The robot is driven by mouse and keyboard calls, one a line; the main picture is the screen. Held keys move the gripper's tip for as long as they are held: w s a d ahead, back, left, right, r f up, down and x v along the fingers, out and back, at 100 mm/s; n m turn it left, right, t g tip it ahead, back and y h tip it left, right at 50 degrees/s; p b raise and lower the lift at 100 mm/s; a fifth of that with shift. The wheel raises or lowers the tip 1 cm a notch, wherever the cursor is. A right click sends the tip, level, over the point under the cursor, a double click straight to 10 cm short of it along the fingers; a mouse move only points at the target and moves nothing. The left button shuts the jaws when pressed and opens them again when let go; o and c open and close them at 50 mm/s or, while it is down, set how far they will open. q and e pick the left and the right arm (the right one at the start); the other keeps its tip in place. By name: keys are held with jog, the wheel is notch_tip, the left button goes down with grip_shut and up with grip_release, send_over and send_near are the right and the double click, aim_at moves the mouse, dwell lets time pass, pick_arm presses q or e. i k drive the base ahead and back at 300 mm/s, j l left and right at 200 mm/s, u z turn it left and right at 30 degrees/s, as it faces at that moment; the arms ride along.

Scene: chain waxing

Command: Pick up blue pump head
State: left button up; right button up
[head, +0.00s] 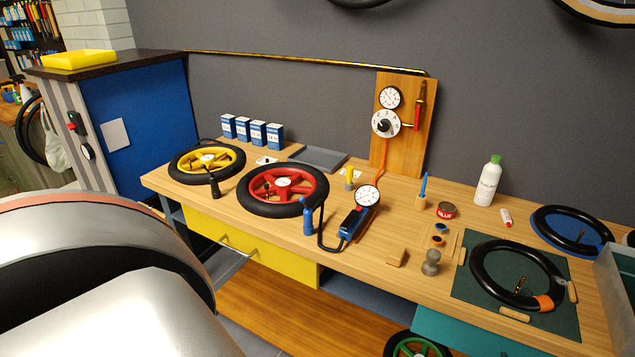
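The blue pump head (308,219) stands upright near the front edge of the workbench, just in front of the red-rimmed wheel (283,189). A black hose (321,238) loops from near it to the blue pump body (352,222), which lies to its right under a round white gauge (367,196). Neither of my grippers is in view. Only large silver and black parts of my own arm show at the lower left, apart from the pump head.
A yellow-rimmed wheel (207,161) with a black fitting lies to the left. Small blue boxes (258,132) stand behind. To the right are a wooden block (396,257), a grey knob-shaped item (431,262) and a green mat (466,290) with a black tyre. Bare wood lies between pump and block.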

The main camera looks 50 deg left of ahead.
aim_at(308, 216)
jog(key=u, duration=1.55)
jog(key=j+z, duration=0.1)
jog(key=i+j, duration=0.15)
jog(key=j, duration=0.2)
jog(key=z, duration=0.05)
